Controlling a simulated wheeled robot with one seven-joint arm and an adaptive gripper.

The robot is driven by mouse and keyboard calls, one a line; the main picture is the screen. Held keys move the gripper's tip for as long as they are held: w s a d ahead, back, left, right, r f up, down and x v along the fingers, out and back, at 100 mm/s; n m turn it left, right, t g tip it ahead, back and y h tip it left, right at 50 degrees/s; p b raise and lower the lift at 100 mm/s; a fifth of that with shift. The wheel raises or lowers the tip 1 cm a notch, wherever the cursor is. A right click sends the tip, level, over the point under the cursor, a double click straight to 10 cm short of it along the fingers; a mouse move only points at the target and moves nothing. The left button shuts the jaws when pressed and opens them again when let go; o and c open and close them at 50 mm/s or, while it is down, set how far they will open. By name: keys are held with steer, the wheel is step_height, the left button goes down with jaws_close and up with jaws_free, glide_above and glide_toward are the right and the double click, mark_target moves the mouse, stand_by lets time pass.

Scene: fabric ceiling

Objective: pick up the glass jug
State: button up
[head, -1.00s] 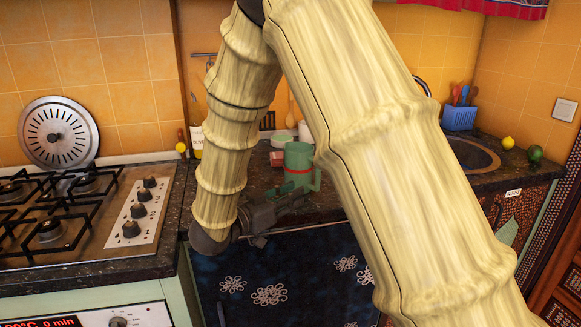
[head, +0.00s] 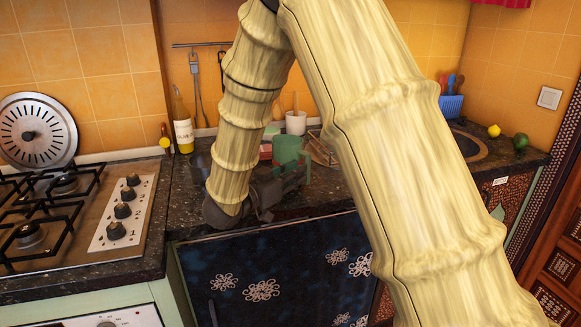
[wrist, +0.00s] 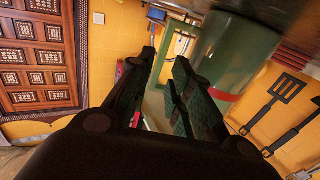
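The glass jug is a green jug (head: 287,150) with a red band, standing on the dark counter behind my gripper. In the wrist view the jug (wrist: 238,50) fills the upper right, beside the right finger, with its red band showing. My gripper (head: 292,182) is low in front of the jug in the head view, close to its lower part. In the wrist view my gripper (wrist: 163,68) is open, with a gap between its fingers. Contact with the jug is unclear.
A gas stove (head: 75,215) stands at the left. A lemon (head: 494,130) and a green fruit (head: 520,141) lie farther right.

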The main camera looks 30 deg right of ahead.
steer(key=shift+x, duration=1.95)
steer(key=shift+r, duration=0.1)
jaws_close()
steer(key=shift+r, duration=0.15)
steer(key=shift+r, duration=0.55)
steer(key=s+a+r, duration=0.2)
steer(key=s, duration=0.5)
steer(key=s+a+r, duration=0.1)
steer(key=s+a, duration=0.1)
steer(key=s, duration=0.6)
steer(key=shift+s+r, duration=0.25)
steer(key=shift+r, duration=0.1)
